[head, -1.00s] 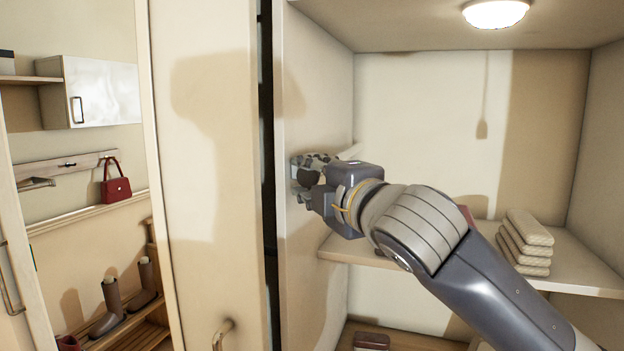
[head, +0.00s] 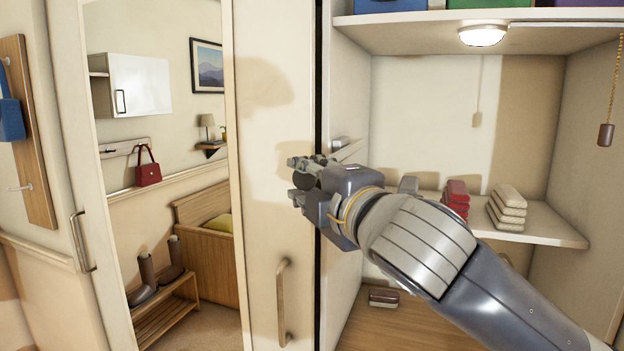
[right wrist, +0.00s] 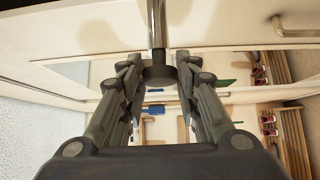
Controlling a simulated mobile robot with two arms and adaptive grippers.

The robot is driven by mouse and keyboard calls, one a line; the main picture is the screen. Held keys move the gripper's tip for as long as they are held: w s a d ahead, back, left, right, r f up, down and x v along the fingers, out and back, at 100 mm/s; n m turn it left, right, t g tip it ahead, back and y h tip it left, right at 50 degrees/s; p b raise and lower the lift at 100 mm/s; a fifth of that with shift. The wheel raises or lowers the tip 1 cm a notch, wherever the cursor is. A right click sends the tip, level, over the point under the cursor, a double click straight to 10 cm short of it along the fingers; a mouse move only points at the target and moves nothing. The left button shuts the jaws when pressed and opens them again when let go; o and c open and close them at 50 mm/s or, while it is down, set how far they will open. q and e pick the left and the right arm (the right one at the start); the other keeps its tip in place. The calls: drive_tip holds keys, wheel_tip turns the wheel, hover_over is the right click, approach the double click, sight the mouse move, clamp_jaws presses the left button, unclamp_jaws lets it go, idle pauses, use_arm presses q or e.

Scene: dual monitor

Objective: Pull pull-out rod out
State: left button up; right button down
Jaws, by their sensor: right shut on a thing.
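The pull-out rod is a shiny metal bar (right wrist: 157,25) with a dark round knob (right wrist: 160,76) at its end in the right wrist view. My right gripper (right wrist: 159,80) has its fingers on both sides of the knob and is shut on it. In the head view, my right gripper (head: 305,176) is in front of the cream panel beside the open wardrobe. The rod is mostly hidden there by the gripper and arm. My left gripper is in neither view.
The wardrobe shelf (head: 545,228) holds folded stacks (head: 507,208) and red items (head: 456,198). A pull cord (head: 606,134) hangs at right. A vertical handle (head: 283,300) is on the cream panel below the gripper. Another handle (head: 82,242) is at left.

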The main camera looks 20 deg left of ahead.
drive_tip(key=shift+s, duration=0.75)
drive_tip(key=c, duration=1.2)
unclamp_jaws()
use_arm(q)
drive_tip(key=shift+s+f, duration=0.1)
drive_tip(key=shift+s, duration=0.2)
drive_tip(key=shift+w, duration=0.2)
use_arm(e)
drive_tip(key=v, duration=1.2)
